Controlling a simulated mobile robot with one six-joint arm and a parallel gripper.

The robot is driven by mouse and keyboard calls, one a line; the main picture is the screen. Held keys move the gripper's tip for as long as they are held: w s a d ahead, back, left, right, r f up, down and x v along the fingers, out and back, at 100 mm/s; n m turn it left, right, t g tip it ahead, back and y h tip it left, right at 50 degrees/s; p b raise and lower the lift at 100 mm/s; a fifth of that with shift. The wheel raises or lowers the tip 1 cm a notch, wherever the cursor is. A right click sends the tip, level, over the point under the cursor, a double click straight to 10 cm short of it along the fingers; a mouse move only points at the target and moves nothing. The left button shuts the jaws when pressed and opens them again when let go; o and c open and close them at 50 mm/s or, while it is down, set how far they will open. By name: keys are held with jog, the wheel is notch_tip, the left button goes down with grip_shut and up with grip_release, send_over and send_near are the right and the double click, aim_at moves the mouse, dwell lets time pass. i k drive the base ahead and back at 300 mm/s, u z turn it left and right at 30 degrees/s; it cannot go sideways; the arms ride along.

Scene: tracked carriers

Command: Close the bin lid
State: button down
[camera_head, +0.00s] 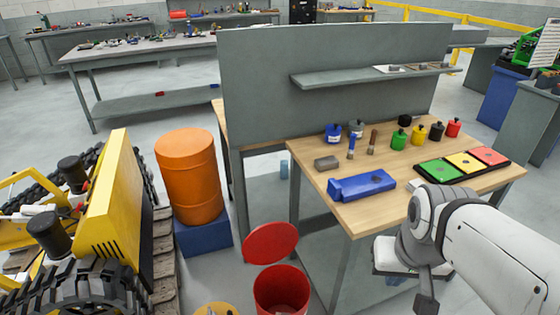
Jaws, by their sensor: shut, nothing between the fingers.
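The red bin (281,291) stands on the floor at the bottom centre, cut off by the picture's lower edge. Its round red lid (271,243) is open, tilted up at the bin's far side, and the bin's mouth shows. My gripper (426,304) is the dark part hanging below my white wrist, to the right of the bin. It is shut and empty, apart from the bin and lid. Its fingertips are small and near the lower edge.
A workbench (345,215) with a blue block, several small bottles and a colour tray (462,163) stands beside my arm. A yellow container (215,308) is left of the bin. An orange drum (189,180) and yellow tracked machine (112,205) stand further left.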

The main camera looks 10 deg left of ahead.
aim_at(268, 244)
jog(key=u, duration=0.25)
jog(key=i, duration=0.9)
jog(key=u, duration=0.35)
